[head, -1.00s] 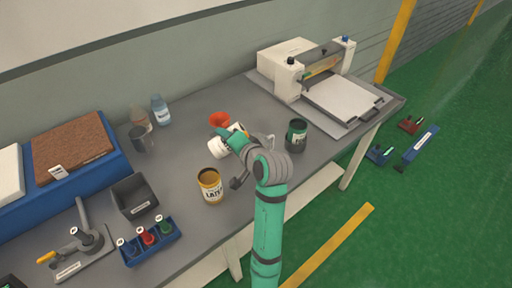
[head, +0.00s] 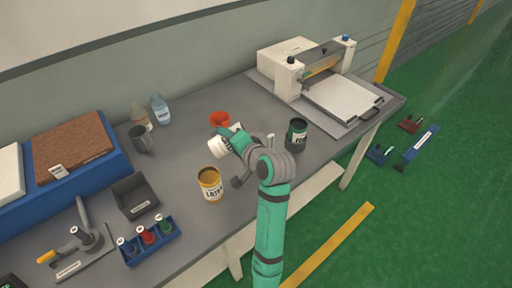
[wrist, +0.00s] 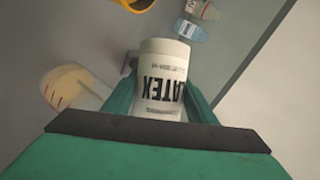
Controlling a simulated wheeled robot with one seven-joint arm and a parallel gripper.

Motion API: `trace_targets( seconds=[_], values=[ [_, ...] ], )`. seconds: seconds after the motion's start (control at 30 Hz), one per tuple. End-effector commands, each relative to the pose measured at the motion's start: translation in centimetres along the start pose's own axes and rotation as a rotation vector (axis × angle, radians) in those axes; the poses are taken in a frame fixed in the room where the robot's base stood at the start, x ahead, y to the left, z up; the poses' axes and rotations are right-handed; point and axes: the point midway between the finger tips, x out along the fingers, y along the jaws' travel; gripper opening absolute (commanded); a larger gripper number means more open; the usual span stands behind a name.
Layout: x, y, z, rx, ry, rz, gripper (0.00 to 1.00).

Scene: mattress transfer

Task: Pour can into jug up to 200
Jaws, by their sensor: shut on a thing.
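My gripper (wrist: 160,105) is shut on a white can (wrist: 163,75) with black LATEX lettering, upside down in the wrist view. In the head view the white can (head: 218,147) is tilted well over, above the table, left of my gripper (head: 232,137). A jug (wrist: 72,88) with red marks and cream-coloured contents shows at the left of the wrist view, beside the can. Its numbers and exact level cannot be read, and no stream is visible. In the head view my arm hides most of the jug.
A yellow LATEX can (head: 210,186) stands in front on the grey table. A dark green can (head: 296,136) is to the right, a red funnel (head: 219,119) behind. A grey mug (head: 141,140), bottles (head: 160,109) and a black bin (head: 134,196) stand left. A press (head: 310,75) occupies the back right.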

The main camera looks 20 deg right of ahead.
Motion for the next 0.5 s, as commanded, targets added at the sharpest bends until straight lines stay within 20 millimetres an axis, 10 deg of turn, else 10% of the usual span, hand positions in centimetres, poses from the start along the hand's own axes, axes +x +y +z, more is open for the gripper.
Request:
trace_targets(
  seconds=[0.5],
  values=[
    [0.01,0.1,-0.05,0.032,-0.01,-0.013,0.18]
  ],
)
